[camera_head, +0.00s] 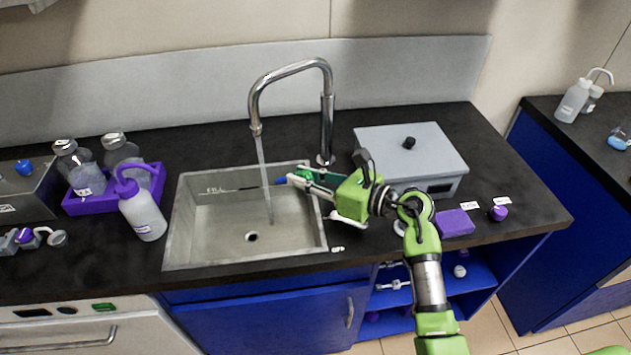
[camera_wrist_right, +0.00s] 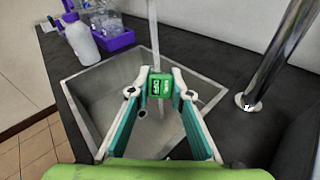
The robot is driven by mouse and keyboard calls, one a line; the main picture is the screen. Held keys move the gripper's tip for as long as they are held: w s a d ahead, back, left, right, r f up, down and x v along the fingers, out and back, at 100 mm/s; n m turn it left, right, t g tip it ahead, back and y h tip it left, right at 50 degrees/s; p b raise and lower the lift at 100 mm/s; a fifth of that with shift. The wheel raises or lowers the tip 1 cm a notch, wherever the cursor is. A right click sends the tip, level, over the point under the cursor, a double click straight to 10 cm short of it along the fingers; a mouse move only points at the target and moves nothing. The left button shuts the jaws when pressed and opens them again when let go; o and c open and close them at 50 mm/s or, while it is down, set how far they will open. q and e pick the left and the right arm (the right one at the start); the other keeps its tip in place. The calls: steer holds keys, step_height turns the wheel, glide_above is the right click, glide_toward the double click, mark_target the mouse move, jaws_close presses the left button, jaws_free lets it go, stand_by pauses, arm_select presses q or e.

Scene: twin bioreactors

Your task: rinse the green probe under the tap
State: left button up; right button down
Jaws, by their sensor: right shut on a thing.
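My right gripper (camera_head: 297,180) reaches in from the right over the sink's right rim and is shut on the green probe. In the right wrist view the probe's green block (camera_wrist_right: 162,86) sits between the two fingertips (camera_wrist_right: 162,84). In the head view the probe is mostly hidden by the fingers, with a small blue part (camera_head: 281,181) showing at their left. The chrome tap (camera_head: 291,70) is running, and its water stream (camera_head: 265,170) falls into the sink (camera_head: 180,225). The stream is just left of the blue part; I cannot tell whether they touch. My left gripper is not in view.
A grey lidded box (camera_head: 410,150) stands right of the tap. A wash bottle (camera_head: 141,210) and a purple tray (camera_head: 90,205) with glass bottles stand left of the sink. A purple block (camera_head: 455,223) lies near the counter's right front. The sink basin is otherwise clear.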

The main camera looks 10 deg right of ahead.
steer(key=shift+a+r+b+x, duration=0.15)
steer(key=shift+r+x, duration=0.1)
steer(key=shift+x, duration=1)
steer(key=shift+a+r+b+x, duration=0.1)
steer(key=shift+r+b+x, duration=0.1)
steer(key=shift+x, duration=1.1)
steer(key=shift+r+b+x, duration=0.15)
steer(key=shift+r+x, duration=0.1)
steer(key=shift+x, duration=1)
steer(key=shift+s, duration=0.1)
steer(key=shift+s+r, duration=0.1)
steer(key=shift+r, duration=0.05)
steer(key=s+d+r+p, duration=0.2)
steer(key=s+d+p, duration=0.1)
steer(key=s, duration=0.4)
steer(key=shift+p, duration=0.85)
steer(key=shift+d+f, duration=0.1)
